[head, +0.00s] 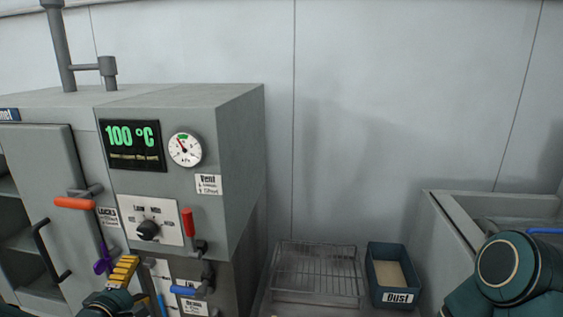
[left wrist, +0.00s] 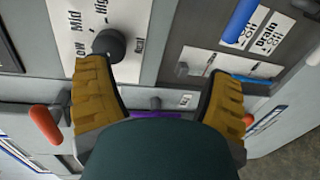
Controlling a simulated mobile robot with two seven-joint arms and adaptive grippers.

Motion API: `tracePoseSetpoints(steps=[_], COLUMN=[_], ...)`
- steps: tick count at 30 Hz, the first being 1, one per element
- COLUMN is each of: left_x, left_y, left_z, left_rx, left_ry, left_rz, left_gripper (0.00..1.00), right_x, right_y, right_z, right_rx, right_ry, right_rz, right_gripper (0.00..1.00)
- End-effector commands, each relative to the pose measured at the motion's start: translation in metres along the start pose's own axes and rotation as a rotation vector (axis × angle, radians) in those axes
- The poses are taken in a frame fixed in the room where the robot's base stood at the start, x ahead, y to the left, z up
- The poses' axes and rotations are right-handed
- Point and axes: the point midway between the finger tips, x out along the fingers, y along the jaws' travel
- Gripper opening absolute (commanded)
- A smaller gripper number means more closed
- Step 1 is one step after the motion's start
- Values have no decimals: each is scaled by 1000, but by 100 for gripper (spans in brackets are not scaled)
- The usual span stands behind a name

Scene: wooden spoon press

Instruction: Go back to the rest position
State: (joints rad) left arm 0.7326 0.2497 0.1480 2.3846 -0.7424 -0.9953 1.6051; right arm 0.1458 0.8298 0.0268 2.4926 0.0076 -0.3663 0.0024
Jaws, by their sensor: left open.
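My left gripper (head: 123,272) is at the lower left of the head view, in front of the grey cabinet (head: 235,150). In the left wrist view its yellow fingers (left wrist: 163,75) are spread apart with nothing between them. The black knob (left wrist: 108,43) on the Low-Mid-High plate is close to one finger in that picture; I cannot tell whether they touch. The knob also shows in the head view (head: 148,230), above and right of the gripper. Part of my right arm shows at the lower right; its gripper is out of view.
The cabinet has a 100 °C display (head: 132,145), a gauge (head: 185,150), an orange-handled door latch (head: 75,203), a red lever (head: 188,222) and a blue lever (head: 187,290). A wire rack (head: 318,272) and a dust bin (head: 396,298) stand to the right, beside a grey trough (head: 447,235).

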Motion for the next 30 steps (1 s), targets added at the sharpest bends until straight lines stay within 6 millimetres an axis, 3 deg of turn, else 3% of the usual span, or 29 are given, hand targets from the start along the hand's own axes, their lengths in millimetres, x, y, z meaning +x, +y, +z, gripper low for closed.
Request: tracePoseSetpoints(steps=[1, 3, 8, 13, 18, 21, 24, 30], left_x=[10, 20, 24, 4, -40, -64, -81, -90], left_y=[-33, -74, -164, -254, -330, -357, -372, -379], left_z=[16, 36, 88, 149, 204, 224, 235, 240], left_rx=[40, 125, 334, 570, 801, 895, 953, 986], left_ry=[-17, -41, -159, -380, -675, -821, -918, -973], left_rz=[-66, -169, -399, -619, -791, -846, -875, -888], left_gripper=[81, 81, 81, 81, 81, 81, 81, 81], right_x=[8, 15, 27, 41, 54, 58, 61, 61], right_y=[3, 5, 10, 14, 19, 20, 21, 21], right_z=[2, 3, 6, 9, 12, 13, 13, 14], right_rx=[0, -1, -1, -2, -3, -4, -4, -5], right_ry=[-2, -3, -7, -11, -14, -15, -16, -16], right_rz=[1, 1, 3, 5, 7, 7, 8, 8], right_gripper=[47, 47, 47, 47, 47, 47, 47, 47])
